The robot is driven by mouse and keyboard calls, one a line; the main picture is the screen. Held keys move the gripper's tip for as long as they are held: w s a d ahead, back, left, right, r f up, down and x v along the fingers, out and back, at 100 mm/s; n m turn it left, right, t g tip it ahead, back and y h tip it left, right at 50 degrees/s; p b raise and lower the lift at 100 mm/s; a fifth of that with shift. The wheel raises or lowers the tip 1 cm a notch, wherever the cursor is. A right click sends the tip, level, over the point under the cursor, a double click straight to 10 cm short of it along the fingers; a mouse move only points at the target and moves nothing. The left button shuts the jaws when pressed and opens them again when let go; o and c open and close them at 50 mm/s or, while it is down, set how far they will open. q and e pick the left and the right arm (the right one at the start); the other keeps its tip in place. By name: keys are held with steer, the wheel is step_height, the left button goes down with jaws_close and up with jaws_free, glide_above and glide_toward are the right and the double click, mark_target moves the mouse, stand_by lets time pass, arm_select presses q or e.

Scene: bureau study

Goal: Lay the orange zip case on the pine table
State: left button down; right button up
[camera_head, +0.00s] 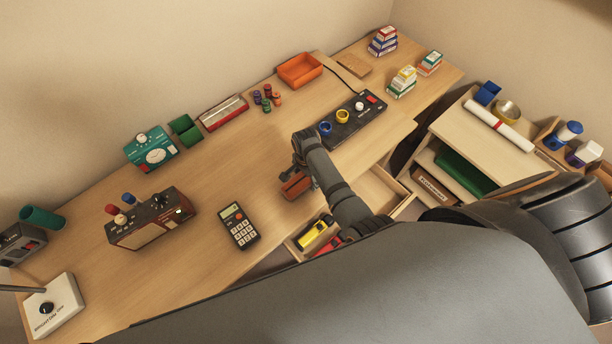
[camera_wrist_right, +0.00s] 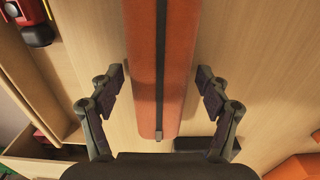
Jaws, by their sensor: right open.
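The orange zip case (camera_head: 295,187), with a dark zip along its middle, lies on the pine table (camera_head: 200,215) near its front edge. In the right wrist view the case (camera_wrist_right: 176,75) runs lengthwise between the fingers of my right gripper (camera_wrist_right: 160,92). The fingers are spread, with a gap on each side of the case. In the head view my right gripper (camera_head: 300,162) is just above the case and partly hides it. My left gripper is not in view.
An open drawer with a yellow item (camera_head: 314,234) and a red item (camera_head: 328,246) is below the front edge. A calculator (camera_head: 238,226) lies to the left. A black control box (camera_head: 352,118) and an orange tray (camera_head: 299,70) are behind. Bare wood surrounds the case.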

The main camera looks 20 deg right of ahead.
steer(key=shift+r, duration=0.3)
step_height(320, 180, up, 12)
steer(key=shift+f, duration=0.1)
stand_by(0.4)
